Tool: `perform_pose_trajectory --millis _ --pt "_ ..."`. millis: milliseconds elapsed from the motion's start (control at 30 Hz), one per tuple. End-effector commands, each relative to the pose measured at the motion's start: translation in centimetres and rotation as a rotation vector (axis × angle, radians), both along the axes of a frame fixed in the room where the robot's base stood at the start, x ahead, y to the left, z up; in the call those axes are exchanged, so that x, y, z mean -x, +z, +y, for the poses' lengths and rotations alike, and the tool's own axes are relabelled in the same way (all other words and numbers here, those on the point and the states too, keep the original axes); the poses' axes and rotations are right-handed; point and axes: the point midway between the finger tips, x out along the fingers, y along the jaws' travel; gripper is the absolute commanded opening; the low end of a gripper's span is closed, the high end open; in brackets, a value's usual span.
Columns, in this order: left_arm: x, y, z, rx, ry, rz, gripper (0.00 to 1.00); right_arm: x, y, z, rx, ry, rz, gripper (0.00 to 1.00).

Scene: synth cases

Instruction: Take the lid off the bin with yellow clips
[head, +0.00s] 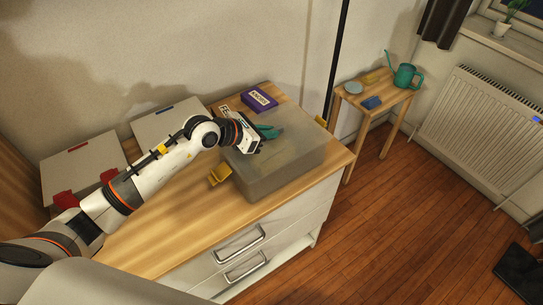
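The bin with yellow clips (285,180) is a translucent grey box near the right end of the wooden dresser top. Its hazy lid (297,148) appears to be in place. One yellow clip (220,175) sticks out at the bin's left side, and another yellow clip (321,121) shows at its right side. My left gripper (258,147) is over the left back part of the lid; I cannot tell whether it touches it or whether its fingers are open. A teal object (269,131) lies beside the gripper, on or under the lid. My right gripper is not in view.
A bin with red clips (82,160) and a bin with a blue clip (168,118) stand at the back left. A purple box (259,100) stands behind the yellow-clip bin. A small side table (352,101) holds a teal watering can (405,77). The dresser's front strip is clear.

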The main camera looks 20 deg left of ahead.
Motion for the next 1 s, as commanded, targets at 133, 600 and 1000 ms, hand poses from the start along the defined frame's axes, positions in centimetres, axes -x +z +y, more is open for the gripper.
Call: perform_pose_trajectory --millis 133,600,1000 --pt "0.0 0.0 0.0 -0.001 0.0 0.001 0.0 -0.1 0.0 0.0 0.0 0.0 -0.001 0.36" --pt "0.0 1.1 0.0 0.001 0.0 -0.001 0.0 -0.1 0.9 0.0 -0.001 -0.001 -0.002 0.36" --pt "0.0 2.4 0.0 0.0 0.001 -0.001 0.0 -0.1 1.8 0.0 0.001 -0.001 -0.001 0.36"
